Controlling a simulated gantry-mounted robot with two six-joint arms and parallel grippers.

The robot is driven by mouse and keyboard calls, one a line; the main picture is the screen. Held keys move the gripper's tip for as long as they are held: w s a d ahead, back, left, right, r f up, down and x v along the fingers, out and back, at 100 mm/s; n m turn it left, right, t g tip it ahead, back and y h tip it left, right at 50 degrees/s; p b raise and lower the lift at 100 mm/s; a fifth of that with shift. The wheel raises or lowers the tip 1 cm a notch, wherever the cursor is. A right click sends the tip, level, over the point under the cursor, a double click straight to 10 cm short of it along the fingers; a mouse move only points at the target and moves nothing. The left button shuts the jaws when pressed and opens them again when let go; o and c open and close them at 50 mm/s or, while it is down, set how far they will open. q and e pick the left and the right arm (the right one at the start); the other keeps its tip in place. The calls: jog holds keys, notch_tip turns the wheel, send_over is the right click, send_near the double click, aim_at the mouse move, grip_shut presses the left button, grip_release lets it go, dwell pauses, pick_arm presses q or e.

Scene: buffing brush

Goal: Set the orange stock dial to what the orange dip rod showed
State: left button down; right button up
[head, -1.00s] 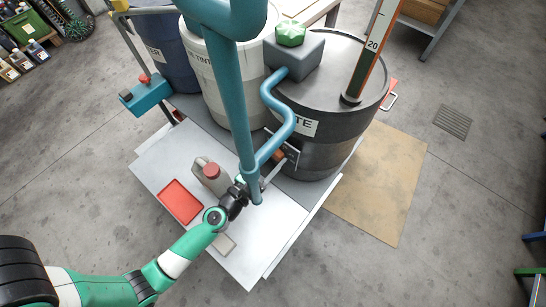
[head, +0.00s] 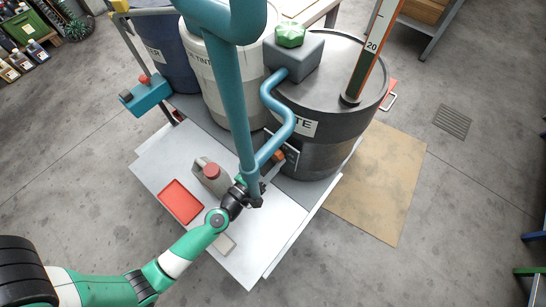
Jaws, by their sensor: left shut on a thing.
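An upright orange-edged dip rod (head: 369,58) with a pale scale stands in the top of the dark drum (head: 338,92); the number 20 shows near its middle. A small orange part (head: 279,156), possibly the stock dial, sits on the drum's front side, partly behind the teal pipe; its setting cannot be read. My left gripper (head: 257,198) is at the lower end of the teal pipe (head: 241,120), below and left of the orange part. Its dark fingers appear closed around the pipe end. My right gripper is not in view.
A white drum (head: 222,85) and a blue drum (head: 166,55) stand behind. Teal pipes cross the middle. Open floor lies right and left.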

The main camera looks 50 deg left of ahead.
pick_arm(q)
jog(key=m, duration=0.4)
jog(key=shift+m, duration=0.3)
jog(key=m+p, duration=0.1)
jog(key=m, duration=0.4)
jog(key=shift+m, duration=0.3)
jog(key=m, duration=0.4)
jog(key=shift+p, duration=0.3)
jog(key=shift+m+p, duration=0.4)
jog(key=shift+m, duration=1.8)
jog(key=shift+c, duration=1.5)
grip_release()
jog(key=shift+f, duration=0.1)
